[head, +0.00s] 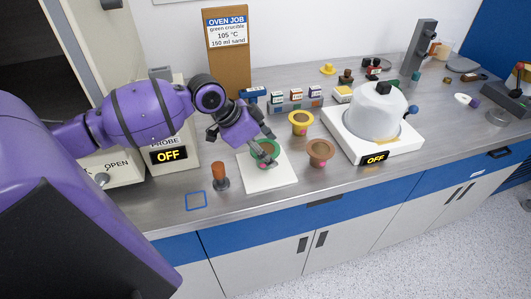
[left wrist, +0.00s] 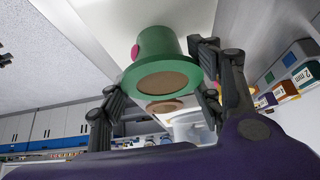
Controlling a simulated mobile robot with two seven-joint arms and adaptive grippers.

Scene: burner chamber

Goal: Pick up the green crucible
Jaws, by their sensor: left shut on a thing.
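The green crucible (head: 266,148) is at the far part of a white square pad (head: 268,181) in the head view. My left gripper (head: 263,153) comes down on it from the upper left and is shut on it, partly hiding it. In the left wrist view the green crucible (left wrist: 155,50) sits between the dark fingers, with brown contents inside its rim and a pink spot on its side. I cannot tell whether its base touches the pad. My right gripper is not in view.
A yellow crucible (head: 301,122) and a brown crucible (head: 320,152) stand close to the right of the pad. A white domed unit (head: 376,110) reading OFF is further right. Small labelled boxes (head: 296,95) stand behind.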

